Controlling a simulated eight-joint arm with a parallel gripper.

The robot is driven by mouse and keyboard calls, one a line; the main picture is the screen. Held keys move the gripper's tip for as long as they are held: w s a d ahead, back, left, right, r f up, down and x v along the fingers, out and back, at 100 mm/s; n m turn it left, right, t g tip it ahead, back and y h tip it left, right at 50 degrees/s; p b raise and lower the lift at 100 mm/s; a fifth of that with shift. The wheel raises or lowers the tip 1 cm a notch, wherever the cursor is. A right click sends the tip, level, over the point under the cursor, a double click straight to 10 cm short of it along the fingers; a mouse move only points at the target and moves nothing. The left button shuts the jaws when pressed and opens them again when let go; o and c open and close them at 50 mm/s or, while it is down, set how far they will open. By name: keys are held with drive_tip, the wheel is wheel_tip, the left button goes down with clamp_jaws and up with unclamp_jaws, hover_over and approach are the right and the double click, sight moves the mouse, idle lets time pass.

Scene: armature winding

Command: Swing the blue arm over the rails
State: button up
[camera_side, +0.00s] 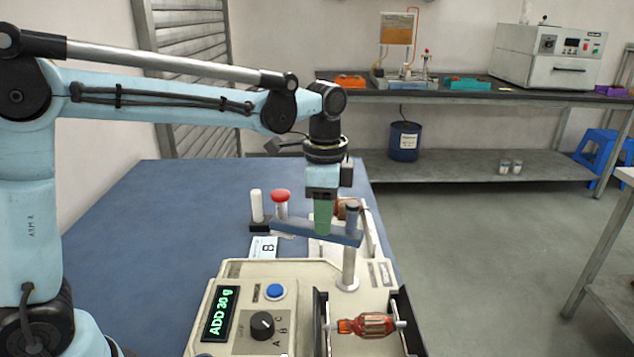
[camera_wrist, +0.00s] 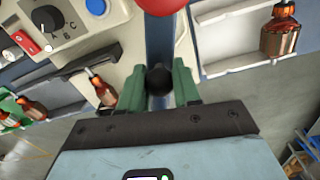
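The blue arm (camera_side: 290,231) is a flat bar running from a dark block at left to a dark-capped metal post (camera_side: 348,265) at right. My gripper (camera_side: 323,231) points down at the bar's middle. In the wrist view the green fingers (camera_wrist: 159,88) stand apart, one on each side of the blue bar (camera_wrist: 160,40). A dark round knob or cap (camera_wrist: 159,79) shows in their gap. I cannot tell whether the fingers press on the bar. Two dark rails (camera_side: 320,322) stand at front right, with a copper-and-orange armature (camera_side: 366,324) between them.
A red knob (camera_side: 281,195) and a white post (camera_side: 257,205) stand at the bar's left end. The front panel has a display reading "ADD 30 g" (camera_side: 220,312), a dial (camera_side: 262,325) and a blue button (camera_side: 275,291). Another armature (camera_wrist: 280,37) lies behind the bar.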

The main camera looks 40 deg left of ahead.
clamp_jaws()
drive_tip(key=shift+s+n, duration=0.1)
drive_tip(key=shift+n, duration=0.2)
drive_tip(key=s+d+n, duration=0.1)
drive_tip(key=d+n, duration=0.7)
drive_tip(key=n, duration=1.3)
drive_tip(key=shift+s, duration=0.15)
drive_tip(key=shift+n, duration=0.3)
drive_tip(key=o, duration=0.5)
unclamp_jaws()
drive_tip(key=shift+r, duration=0.1)
